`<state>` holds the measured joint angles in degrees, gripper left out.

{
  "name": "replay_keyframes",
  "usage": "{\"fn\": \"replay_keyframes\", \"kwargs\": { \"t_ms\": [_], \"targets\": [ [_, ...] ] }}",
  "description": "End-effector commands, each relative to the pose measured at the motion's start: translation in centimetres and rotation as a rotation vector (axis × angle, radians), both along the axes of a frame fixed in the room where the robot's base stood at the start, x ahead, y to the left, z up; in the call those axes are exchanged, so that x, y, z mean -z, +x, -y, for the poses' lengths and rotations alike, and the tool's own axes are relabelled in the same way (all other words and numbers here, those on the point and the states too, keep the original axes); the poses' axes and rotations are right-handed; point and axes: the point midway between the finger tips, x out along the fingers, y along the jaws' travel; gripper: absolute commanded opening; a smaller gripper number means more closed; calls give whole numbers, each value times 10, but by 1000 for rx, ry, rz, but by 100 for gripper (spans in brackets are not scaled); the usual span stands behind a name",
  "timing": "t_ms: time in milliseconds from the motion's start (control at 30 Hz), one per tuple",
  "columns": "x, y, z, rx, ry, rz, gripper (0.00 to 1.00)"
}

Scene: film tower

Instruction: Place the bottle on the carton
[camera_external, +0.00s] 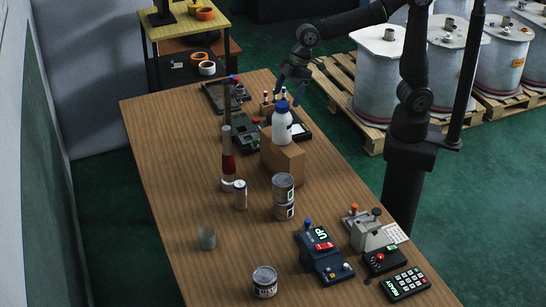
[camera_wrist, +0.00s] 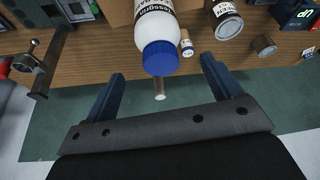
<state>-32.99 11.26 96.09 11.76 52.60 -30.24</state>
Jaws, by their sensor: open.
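The white bottle (camera_external: 281,127) with a blue cap stands upright on top of the brown carton (camera_external: 285,163) near the middle of the table. My gripper (camera_external: 291,88) is open and empty, above and behind the bottle in the external view. In the wrist view the bottle (camera_wrist: 156,24) lies ahead of my open gripper (camera_wrist: 162,68), with its blue cap pointing back between the fingers. The fingers do not appear to touch it. Part of the carton (camera_wrist: 119,12) shows behind the bottle at the top edge.
Stacked cans (camera_external: 283,193), a smaller can (camera_external: 240,195) and a red-and-white bottle (camera_external: 228,168) stand in front of the carton. A dark device (camera_external: 242,135) is left of it. Control boxes (camera_external: 322,253) are at the front right. The table's left side is mostly clear.

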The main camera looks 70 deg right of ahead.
Motion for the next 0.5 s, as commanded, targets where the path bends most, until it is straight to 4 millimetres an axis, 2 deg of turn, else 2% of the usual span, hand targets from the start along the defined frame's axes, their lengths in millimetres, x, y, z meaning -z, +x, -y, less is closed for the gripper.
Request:
{"fn": "replay_keyframes", "kwargs": {
  "t_ms": [33,200,500],
  "targets": [
    [-11,-1,3,1,2,4,84],
    [-36,-7,13,1,1,3,84],
    [-49,-11,17,0,-1,-1,84]
  ]
}}
